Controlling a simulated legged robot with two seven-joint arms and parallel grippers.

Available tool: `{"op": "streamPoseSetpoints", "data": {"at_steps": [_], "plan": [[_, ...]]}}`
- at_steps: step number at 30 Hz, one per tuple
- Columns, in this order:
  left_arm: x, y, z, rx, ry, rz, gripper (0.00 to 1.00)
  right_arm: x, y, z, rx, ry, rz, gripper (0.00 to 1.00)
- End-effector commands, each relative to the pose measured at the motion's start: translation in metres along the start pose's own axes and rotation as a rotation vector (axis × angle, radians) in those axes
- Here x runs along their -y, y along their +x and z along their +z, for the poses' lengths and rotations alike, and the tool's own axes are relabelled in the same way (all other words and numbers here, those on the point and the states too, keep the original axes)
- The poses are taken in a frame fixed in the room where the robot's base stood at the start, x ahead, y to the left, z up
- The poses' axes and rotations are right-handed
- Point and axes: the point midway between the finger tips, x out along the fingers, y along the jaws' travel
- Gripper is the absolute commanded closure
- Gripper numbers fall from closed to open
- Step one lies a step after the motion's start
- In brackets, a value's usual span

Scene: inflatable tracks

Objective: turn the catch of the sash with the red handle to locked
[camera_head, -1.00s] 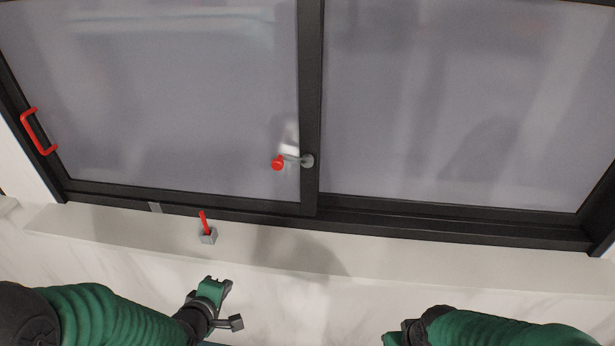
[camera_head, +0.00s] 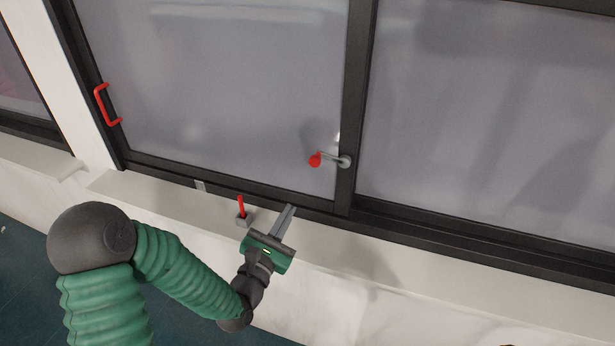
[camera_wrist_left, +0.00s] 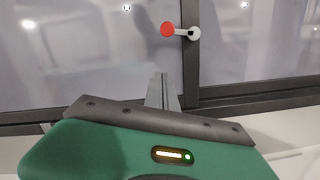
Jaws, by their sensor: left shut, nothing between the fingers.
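The left sash (camera_head: 220,90) has a dark frame and a red handle (camera_head: 103,104) at its left edge. The catch (camera_head: 345,162) is a grey round pivot on the dark upright between the two panes. Its lever points left, roughly level, and ends in a red knob (camera_head: 315,160). The catch also shows in the left wrist view (camera_wrist_left: 193,33), up and slightly right of the fingertips. My left gripper (camera_head: 289,209) is shut and empty, its fingers pointing at the window below the catch, apart from it. My right gripper is out of view.
A small grey block with a red lever (camera_head: 241,208) stands on the white sill (camera_head: 160,203), just left of my left fingers. A grey tab (camera_head: 200,186) sits on the lower frame. The right pane (camera_head: 480,130) is clear of obstacles.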

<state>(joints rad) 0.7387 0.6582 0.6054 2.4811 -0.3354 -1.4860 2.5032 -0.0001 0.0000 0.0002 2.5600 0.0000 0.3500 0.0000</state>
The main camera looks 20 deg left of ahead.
Motion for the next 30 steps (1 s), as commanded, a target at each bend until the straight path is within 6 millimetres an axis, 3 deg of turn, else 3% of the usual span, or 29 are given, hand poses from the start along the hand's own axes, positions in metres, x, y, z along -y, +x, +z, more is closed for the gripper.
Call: {"op": "streamPoseSetpoints", "data": {"at_steps": [13,15,19,30], "plan": [[-0.001,0.092,0.008,0.002,0.000,0.000,1.00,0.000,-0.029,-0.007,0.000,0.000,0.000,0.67],[-0.003,0.093,0.024,0.002,0.002,0.000,1.00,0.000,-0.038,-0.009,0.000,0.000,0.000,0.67],[-0.002,0.096,0.036,0.000,0.002,0.000,1.00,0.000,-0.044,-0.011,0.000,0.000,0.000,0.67],[-0.001,0.098,0.038,-0.001,0.001,0.001,1.00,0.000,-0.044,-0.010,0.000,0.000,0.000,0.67]]}}
